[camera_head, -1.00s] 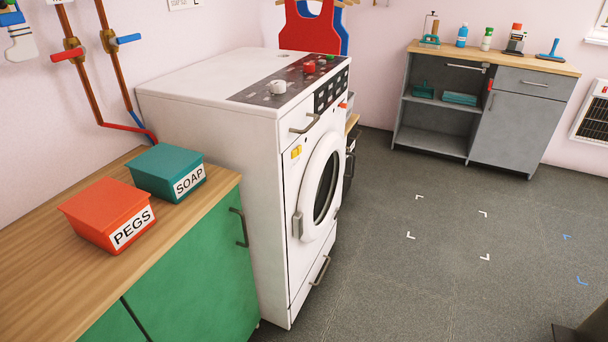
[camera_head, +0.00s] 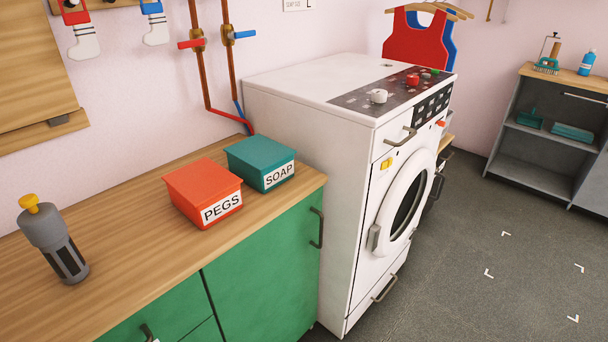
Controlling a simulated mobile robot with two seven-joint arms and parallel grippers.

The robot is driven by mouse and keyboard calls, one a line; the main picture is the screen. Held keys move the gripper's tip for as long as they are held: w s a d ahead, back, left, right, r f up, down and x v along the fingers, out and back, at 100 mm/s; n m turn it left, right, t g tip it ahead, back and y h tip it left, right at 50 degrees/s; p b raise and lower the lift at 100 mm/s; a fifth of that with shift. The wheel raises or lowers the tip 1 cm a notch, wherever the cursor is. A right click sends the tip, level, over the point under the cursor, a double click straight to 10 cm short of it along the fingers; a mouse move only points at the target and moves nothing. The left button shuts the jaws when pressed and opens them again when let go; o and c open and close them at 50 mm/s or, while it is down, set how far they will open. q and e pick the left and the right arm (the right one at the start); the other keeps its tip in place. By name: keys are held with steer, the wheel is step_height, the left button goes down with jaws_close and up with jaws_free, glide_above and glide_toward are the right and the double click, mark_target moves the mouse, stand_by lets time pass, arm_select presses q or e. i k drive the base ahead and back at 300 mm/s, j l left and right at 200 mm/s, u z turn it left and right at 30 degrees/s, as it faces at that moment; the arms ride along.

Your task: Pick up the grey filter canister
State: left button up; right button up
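A grey filter canister (camera_head: 58,240) with a yellow knob on top stands on the wooden counter at the left of the head view. It has dark panels on its side and looks upright. Nothing touches it. Neither of my grippers shows in the view.
The wooden counter (camera_head: 118,255) over green cabinets carries a red PEGS box (camera_head: 200,188) and a teal SOAP box (camera_head: 258,160) right of the canister. A white washing machine (camera_head: 340,190) stands beyond. Grey floor (camera_head: 455,290) is open at the right.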

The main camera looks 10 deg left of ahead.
mark_target(47, 230)
steer(key=u, duration=1.65)
steer(key=k+l, duration=0.1)
steer(key=l, duration=0.4)
steer(key=l+z, duration=0.15)
steer(key=l, duration=0.3)
steer(key=k, duration=0.05)
